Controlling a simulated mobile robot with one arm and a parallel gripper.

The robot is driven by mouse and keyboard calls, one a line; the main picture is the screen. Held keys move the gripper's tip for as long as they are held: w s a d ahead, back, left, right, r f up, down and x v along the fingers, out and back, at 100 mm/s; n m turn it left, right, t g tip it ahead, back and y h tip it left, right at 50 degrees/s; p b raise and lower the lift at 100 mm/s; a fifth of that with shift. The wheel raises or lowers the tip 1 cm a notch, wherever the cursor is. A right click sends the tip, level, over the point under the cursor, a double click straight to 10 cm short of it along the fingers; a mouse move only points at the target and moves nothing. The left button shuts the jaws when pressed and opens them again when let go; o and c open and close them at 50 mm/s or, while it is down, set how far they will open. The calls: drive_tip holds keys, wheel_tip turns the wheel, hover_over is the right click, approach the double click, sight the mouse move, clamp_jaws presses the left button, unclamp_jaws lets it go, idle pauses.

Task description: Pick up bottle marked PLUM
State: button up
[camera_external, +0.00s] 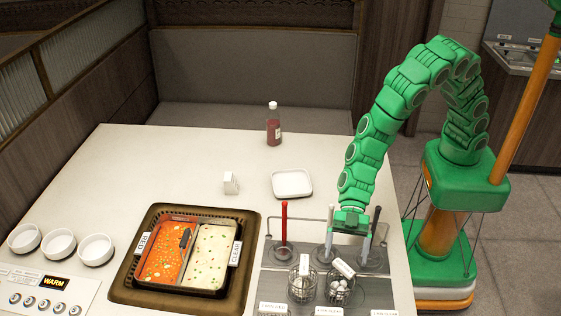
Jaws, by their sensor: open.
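A bottle (273,126) of dark red sauce with a white cap stands upright toward the back of the white table. A pale label shows at its right side, but I cannot read any marking on it. My gripper (350,228) hangs down over the right part of the table, above the grey panel of sauce wells. It is open, and I see nothing held in it. It is well to the right of the bottle and nearer the camera, apart from it. The fingertips are small and hard to make out.
Upright handles, one red (284,222), rise from the wells near my gripper. A two-part soup pan (188,253), wire baskets (302,284) and white bowls (58,243) stand in front. The table around the bottle is clear.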

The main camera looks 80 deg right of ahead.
wheel_tip(320, 180, up, 9)
drive_tip(key=w+d+m+t, duration=0.3)
drive_tip(key=w+d, duration=0.4)
drive_tip(key=d, duration=0.3)
drive_tip(key=w+d+m+t+h, duration=0.1)
drive_tip(key=w+d+m+t, duration=0.15)
drive_tip(key=w+d, duration=0.55)
drive_tip(key=w+d+m+t, duration=0.3)
drive_tip(key=w+d+t, duration=0.15)
drive_tip(key=d, duration=0.75)
drive_tip(key=w+d+m+t+h, duration=0.1)
drive_tip(key=d+m+t+h, duration=0.4)
drive_tip(key=d, duration=1.6)
drive_tip(key=w+d+m+t+h, duration=0.1)
drive_tip(key=d+m+h, duration=0.35)
drive_tip(key=d, duration=1.65)
drive_tip(key=n+h, duration=0.2)
approach(268, 120)
drive_tip(key=w+d, duration=0.2)
drive_tip(key=d, duration=0.1)
drive_tip(key=shift+w+a+f, duration=0.15)
drive_tip(key=shift+w+f, duration=0.15)
drive_tip(key=shift+w, duration=1.1)
drive_tip(key=shift+w+a+f, duration=0.1)
drive_tip(key=shift+w+f, duration=0.2)
drive_tip(key=shift+w, duration=1.05)
drive_tip(key=shift+w+a+f, duration=0.15)
drive_tip(key=shift+w+f, duration=0.1)
drive_tip(key=shift+w, duration=1.15)
